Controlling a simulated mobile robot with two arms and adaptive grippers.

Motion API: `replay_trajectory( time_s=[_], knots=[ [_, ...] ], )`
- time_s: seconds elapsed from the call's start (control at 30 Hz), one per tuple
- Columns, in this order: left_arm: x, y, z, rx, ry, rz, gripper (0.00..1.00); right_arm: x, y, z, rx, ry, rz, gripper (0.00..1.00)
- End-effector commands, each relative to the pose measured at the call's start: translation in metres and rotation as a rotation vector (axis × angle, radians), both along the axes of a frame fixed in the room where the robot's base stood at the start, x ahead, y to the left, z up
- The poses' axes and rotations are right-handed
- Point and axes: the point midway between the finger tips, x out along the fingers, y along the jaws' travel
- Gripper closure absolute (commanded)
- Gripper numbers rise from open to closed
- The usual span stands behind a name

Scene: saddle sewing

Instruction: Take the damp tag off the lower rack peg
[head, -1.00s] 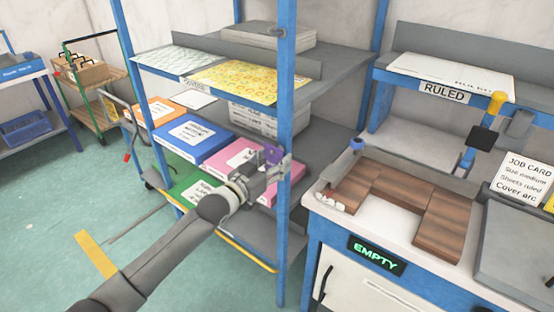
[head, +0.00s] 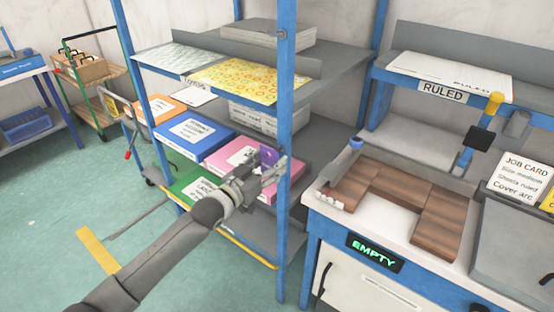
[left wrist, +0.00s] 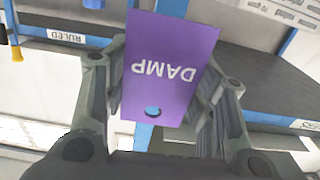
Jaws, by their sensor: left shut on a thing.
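The damp tag is a purple card (left wrist: 166,75) marked DAMP, upside down in the left wrist view, with a small hole near its lower edge. It also shows as a small purple patch (head: 268,156) in the head view. My left gripper (head: 273,172) is shut on the tag, beside the front blue post of the rack (head: 287,110). In the left wrist view its fingers (left wrist: 160,100) stand either side of the card. Blue shows through the hole; I cannot tell what it is. I cannot make out the lower peg. My right gripper is not in view.
Behind the gripper, the rack shelf holds a pink box (head: 232,153), a blue box (head: 194,137) and an orange box (head: 158,110). A green box (head: 188,184) sits lower. To the right is a bench with a wooden U-shaped block (head: 440,228) and an EMPTY sign (head: 374,252).

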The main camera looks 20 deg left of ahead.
Motion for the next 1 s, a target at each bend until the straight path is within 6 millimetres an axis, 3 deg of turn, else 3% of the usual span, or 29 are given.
replay_trajectory(
  time_s=[1.0],
  knots=[
    [-0.04, 0.015, 0.004, 0.0, 0.001, 0.0, 0.65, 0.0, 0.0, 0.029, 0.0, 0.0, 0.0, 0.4]
  ],
)
